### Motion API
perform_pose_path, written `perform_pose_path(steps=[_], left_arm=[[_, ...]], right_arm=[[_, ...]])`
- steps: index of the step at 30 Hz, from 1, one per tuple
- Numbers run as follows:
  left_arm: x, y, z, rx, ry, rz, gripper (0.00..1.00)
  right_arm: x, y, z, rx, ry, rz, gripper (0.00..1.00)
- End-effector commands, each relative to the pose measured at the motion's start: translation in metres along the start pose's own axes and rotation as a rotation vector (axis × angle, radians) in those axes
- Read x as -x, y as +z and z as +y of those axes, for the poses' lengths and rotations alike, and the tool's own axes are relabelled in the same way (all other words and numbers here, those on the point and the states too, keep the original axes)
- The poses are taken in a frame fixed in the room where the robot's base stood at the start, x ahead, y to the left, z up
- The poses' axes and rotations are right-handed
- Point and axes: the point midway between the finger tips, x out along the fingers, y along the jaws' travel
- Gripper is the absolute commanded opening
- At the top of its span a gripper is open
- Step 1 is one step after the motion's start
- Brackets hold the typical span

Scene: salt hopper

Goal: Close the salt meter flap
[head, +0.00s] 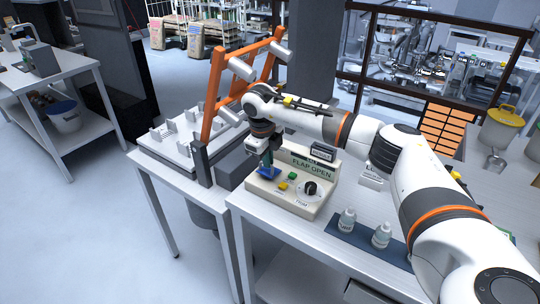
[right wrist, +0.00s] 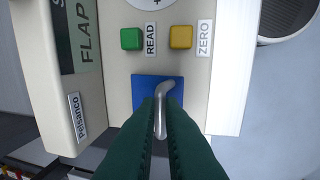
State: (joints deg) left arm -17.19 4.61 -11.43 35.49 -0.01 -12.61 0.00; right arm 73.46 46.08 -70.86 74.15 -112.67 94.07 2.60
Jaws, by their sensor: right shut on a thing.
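The salt meter (head: 290,190) is a cream box on the bench, and its display (head: 313,168) reads "FLAP OPEN". A small blue square plate (head: 266,173), apparently the flap, sits at its left front. In the right wrist view, a bent grey metal lever (right wrist: 165,90) stands in front of this blue plate (right wrist: 144,88). My right gripper (head: 267,160) is over the blue part, its dark green fingers (right wrist: 160,112) shut on the lever. The fingers hide the plate's lower part. My left gripper is not in view.
The meter has a green READ button (right wrist: 131,39), a yellow ZERO button (right wrist: 181,37) and a black knob (head: 310,188). Two small bottles (head: 347,220) stand on a dark blue mat (head: 358,236) to the right. An orange frame (head: 213,95) rises behind left.

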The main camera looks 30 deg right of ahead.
Motion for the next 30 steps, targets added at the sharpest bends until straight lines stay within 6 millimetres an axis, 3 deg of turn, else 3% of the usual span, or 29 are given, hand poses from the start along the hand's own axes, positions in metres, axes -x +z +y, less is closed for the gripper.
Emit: perform_pose_path(steps=[15,30], left_arm=[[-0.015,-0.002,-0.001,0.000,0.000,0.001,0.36],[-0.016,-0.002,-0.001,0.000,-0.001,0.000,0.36]], right_arm=[[-0.013,-0.001,-0.022,0.006,0.034,-0.001,0.00],[-0.018,0.000,-0.028,0.014,0.032,-0.008,0.00]])
